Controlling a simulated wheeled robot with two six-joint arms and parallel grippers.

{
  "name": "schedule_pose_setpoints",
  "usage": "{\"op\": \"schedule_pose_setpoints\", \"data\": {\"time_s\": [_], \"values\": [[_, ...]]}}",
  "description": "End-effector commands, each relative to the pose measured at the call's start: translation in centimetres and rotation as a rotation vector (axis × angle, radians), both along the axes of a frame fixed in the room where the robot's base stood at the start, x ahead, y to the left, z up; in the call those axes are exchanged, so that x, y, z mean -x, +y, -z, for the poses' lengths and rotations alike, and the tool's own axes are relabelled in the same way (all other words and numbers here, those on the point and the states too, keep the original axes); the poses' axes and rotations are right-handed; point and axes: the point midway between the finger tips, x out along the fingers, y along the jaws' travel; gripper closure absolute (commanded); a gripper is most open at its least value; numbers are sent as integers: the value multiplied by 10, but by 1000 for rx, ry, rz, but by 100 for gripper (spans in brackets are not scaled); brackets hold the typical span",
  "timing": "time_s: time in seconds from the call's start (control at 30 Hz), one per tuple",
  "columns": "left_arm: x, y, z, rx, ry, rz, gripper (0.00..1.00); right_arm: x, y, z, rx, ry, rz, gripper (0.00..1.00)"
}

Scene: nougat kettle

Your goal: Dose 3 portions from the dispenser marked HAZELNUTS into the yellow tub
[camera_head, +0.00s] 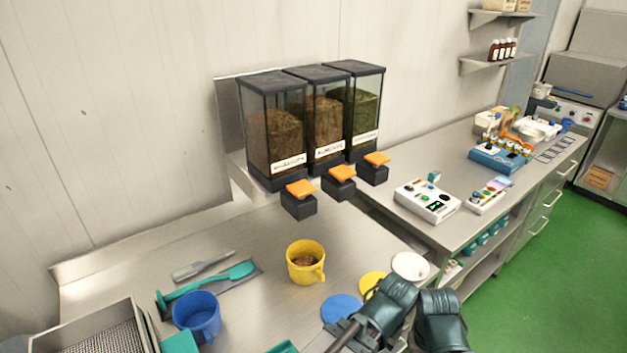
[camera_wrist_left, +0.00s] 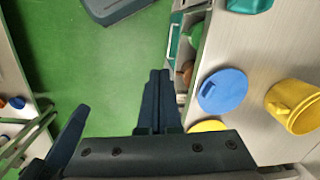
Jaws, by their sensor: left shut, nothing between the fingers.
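Three dark-framed dispensers stand against the wall in the head view. The left one (camera_head: 277,128) has brown contents and a small label that looks like HAZELNUTS, with an orange lever (camera_head: 300,189) over its black outlet. The yellow tub (camera_head: 306,268) stands upright on the steel table, in front of the outlets and not under them. Some brown pieces lie inside it. It also shows in the left wrist view (camera_wrist_left: 290,108). My left gripper (camera_head: 343,338) is shut and empty near the table's front edge, its fingers (camera_wrist_left: 155,78) together. I see no right gripper fingers.
A blue disc (camera_head: 342,308), a yellow disc (camera_head: 373,284) and a white disc (camera_head: 410,266) lie right of the tub. A blue mug (camera_head: 196,314) and a teal scoop (camera_head: 205,285) are at left. Control boxes (camera_head: 427,201) stand on the right bench.

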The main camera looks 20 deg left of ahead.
Motion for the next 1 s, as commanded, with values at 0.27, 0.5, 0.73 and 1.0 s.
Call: {"op": "schedule_pose_setpoints", "data": {"time_s": [0.27, 0.5, 0.73, 1.0], "values": [[0, 0, 0, 0, 0, 0, 100, 0, 0, 0, 0, 0, 0, 100], [-5, 4, -4, -15, -14, -23, 100, 0, 0, -4, 0, 0, 0, 100], [-57, 53, -49, -200, -223, -316, 100, 0, 0, -37, -1, 0, 3, 100], [-139, 138, -154, -423, -727, -771, 100, 0, 0, -86, -1, 1, 8, 100]]}}
